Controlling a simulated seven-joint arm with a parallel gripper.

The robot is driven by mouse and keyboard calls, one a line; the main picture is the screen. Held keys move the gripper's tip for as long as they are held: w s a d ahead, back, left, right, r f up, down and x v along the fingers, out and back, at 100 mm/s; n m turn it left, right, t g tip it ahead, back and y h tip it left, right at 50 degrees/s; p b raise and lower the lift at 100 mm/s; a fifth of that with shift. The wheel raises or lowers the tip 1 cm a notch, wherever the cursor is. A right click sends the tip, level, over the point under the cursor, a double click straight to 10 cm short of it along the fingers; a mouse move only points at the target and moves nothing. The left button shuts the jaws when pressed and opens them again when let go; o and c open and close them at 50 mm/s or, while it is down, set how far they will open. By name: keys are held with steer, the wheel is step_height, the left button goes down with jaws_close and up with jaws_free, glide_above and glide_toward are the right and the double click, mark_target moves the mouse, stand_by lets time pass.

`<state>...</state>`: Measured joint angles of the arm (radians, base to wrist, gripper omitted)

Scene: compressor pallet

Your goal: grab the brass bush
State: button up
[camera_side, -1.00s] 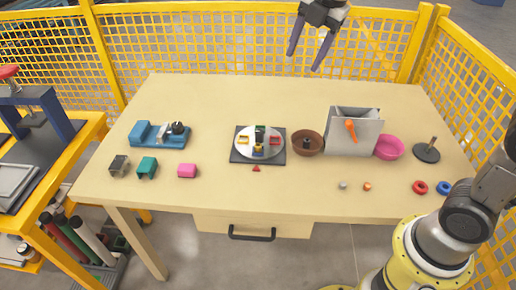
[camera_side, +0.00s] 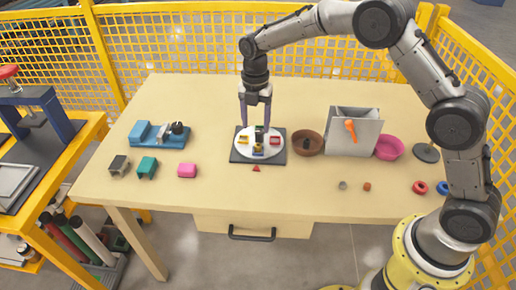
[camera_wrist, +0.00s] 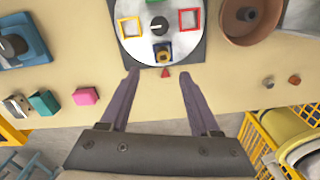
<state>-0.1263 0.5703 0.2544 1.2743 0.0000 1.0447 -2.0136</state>
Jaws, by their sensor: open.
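A brass-coloured ring-like piece, which looks like the brass bush (camera_wrist: 164,56), sits at the blue-framed spot on the near edge of a pale round turntable (camera_wrist: 135,46). It also shows small in the side view (camera_side: 258,147). My gripper (camera_side: 254,127) points down over the turntable (camera_side: 271,151), its fingers spread to left and right. In the wrist view my gripper (camera_wrist: 159,75) is open and empty, its tips just nearer than the brass piece. The height between tips and piece is hard to judge.
A dark knob (camera_wrist: 158,25) stands mid-turntable, with yellow (camera_wrist: 122,28) and red (camera_wrist: 181,20) frames either side. A small red triangle (camera_side: 256,169) lies in front. A brown bowl (camera_side: 307,150) and grey bin (camera_side: 342,145) stand right; a blue fixture (camera_side: 146,136) stands left.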

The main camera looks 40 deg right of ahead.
mark_target(258, 145)
steer(key=shift+s+d+f, duration=0.1)
steer(key=shift+d+f, duration=0.05)
steer(key=shift+f, duration=1.8)
steer(key=shift+s+d+f, duration=0.1)
steer(key=shift+f, duration=1.8)
jaws_close()
